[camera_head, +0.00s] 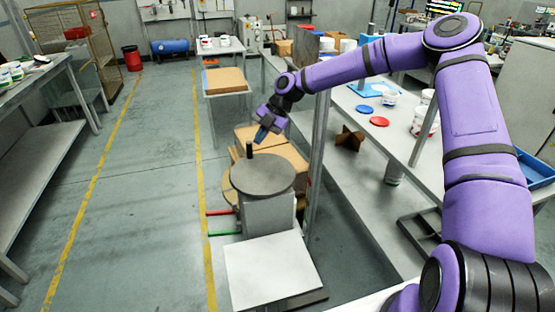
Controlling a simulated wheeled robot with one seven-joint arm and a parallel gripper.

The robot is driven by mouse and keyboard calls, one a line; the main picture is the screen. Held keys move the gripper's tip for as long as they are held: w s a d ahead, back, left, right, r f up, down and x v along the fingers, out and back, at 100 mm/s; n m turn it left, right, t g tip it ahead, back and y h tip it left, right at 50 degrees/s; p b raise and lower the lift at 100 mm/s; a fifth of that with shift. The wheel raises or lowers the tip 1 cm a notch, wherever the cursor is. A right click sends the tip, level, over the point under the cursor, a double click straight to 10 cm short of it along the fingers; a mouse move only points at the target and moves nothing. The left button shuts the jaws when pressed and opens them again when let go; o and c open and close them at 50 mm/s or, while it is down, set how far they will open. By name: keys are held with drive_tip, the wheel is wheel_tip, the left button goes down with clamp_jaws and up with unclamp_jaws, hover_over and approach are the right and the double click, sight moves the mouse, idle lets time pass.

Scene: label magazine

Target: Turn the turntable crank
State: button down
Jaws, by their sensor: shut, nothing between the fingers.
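The turntable is a grey round disc (263,176) on a grey box-shaped stand (268,214), in the middle of the head view. A short dark upright peg, which looks like the crank handle (249,150), stands at the disc's far edge. My gripper (261,135) is shut and empty. It points down and shows just above and to the right of the peg. I cannot tell how far it is from the peg in depth, but no contact shows. The fingertips are small and partly dark in this view.
A red rod (220,212) and a green rod (225,233) stick out left of the stand. A white square plate (272,271) lies in front. Cardboard boxes (282,150) are behind the disc. A metal post (318,150) and a long bench (350,185) stand at right. The floor at left is clear.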

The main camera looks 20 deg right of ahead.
drive_tip(key=s, duration=0.4)
drive_tip(key=s+d+r, duration=0.1)
drive_tip(key=s, duration=0.9)
drive_tip(key=shift+s+d+r, duration=0.1)
drive_tip(key=shift+d+r, duration=0.05)
drive_tip(key=shift+s+d+m+h, duration=0.3)
drive_tip(key=shift+s+m+h, duration=0.3)
drive_tip(key=shift+s+h, duration=0.15)
drive_tip(key=s+d+r+m+t+h, duration=0.2)
drive_tip(key=s+d+r+m, duration=0.2)
drive_tip(key=s+r+m, duration=0.4)
drive_tip(key=s+d+r+m+t+h, duration=0.1)
drive_tip(key=s+d+r+m, duration=0.3)
drive_tip(key=s+r+m, duration=0.5)
drive_tip(key=s+d+r+m+t+h, duration=0.2)
drive_tip(key=s+d+r+m+t, duration=0.2)
drive_tip(key=s+r+m, duration=0.4)
drive_tip(key=shift+s+d+r+m+h, duration=0.3)
drive_tip(key=shift+r+m, duration=0.35)
drive_tip(key=shift+m, duration=1.05)
drive_tip(key=shift+w+a, duration=0.1)
drive_tip(key=shift+w, duration=0.05)
